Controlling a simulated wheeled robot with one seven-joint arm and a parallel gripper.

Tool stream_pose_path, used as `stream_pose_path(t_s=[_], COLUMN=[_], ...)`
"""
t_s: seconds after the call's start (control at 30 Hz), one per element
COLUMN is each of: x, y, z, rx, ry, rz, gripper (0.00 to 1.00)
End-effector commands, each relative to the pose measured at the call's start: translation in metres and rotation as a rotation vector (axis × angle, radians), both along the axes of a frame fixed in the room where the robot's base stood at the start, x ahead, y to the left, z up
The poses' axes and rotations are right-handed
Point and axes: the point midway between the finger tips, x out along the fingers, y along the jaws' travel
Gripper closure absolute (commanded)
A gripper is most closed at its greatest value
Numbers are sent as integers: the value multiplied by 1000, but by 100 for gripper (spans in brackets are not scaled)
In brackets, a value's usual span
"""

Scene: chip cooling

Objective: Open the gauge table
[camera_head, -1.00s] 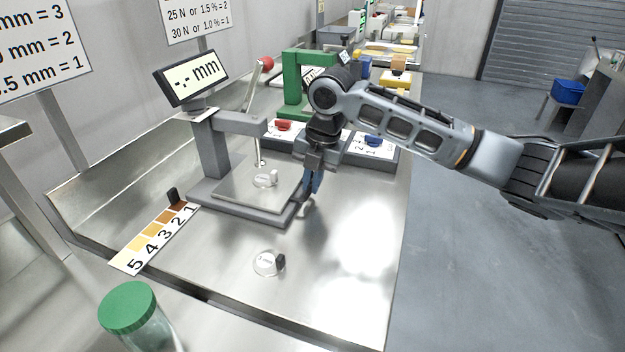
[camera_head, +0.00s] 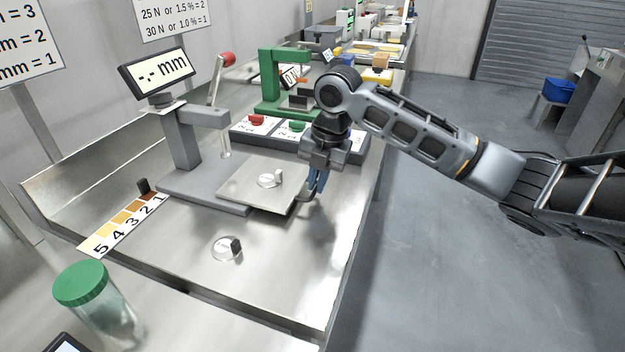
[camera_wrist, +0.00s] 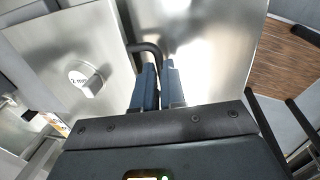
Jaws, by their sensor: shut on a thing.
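The gauge table (camera_head: 240,186) is a flat silver plate, slid out to the right from its grey base (camera_head: 190,186) under the gauge arm. My gripper (camera_head: 316,190) is at the plate's right edge, pointing down. In the wrist view my gripper (camera_wrist: 158,88) has its blue fingers shut on the dark bent handle (camera_wrist: 146,48) of the plate.
A numbered colour strip (camera_head: 122,226) lies left. A green-lidded jar (camera_head: 97,302) stands at front left. A green press frame (camera_head: 270,82) stands behind. The bench to the right of the plate is clear.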

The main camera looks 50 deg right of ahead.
Motion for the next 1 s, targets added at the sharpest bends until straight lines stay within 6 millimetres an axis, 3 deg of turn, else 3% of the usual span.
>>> stream_pose_path(t_s=[0.37,0.4,0.67,1.0], x=[-6,-6,-6,-7], y=[-2,-2,-2,-2], z=[1,1,1,8], rx=[0,0,-1,0], ry=[-2,-2,-1,-3], rz=[0,0,0,1], gripper=[100,89,64,64])
